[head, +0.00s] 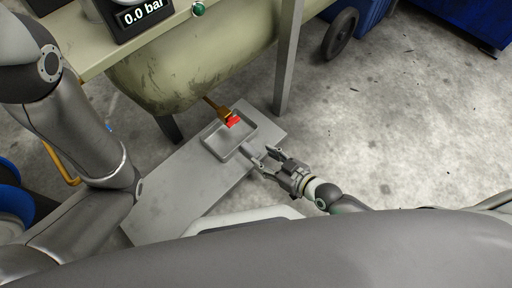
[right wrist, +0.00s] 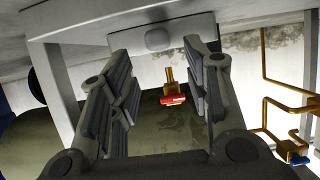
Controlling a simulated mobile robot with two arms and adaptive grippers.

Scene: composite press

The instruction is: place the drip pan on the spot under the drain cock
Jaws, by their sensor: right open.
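The drip pan (head: 216,148) is a shallow grey rectangular tray on a low grey plate (head: 190,186) under the tank. The drain cock (head: 232,120), brass with a red handle, is above the pan's far part in the head view. It also shows in the right wrist view (right wrist: 172,98). My right gripper (head: 264,158) is open at the pan's near right side. In the right wrist view its spread fingers (right wrist: 157,50) have the pan's grey edge and tab (right wrist: 158,38) between and beyond them, with gaps visible. My left gripper is not in view; only that arm shows.
The olive tank (head: 190,65) and its bench frame leg (head: 288,60) stand close beyond the pan. A pressure display (head: 140,16) reads 0.0 bar. A wheel (head: 340,34) and blue bin stand at the back. Concrete floor (head: 410,120) at the right is mostly clear.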

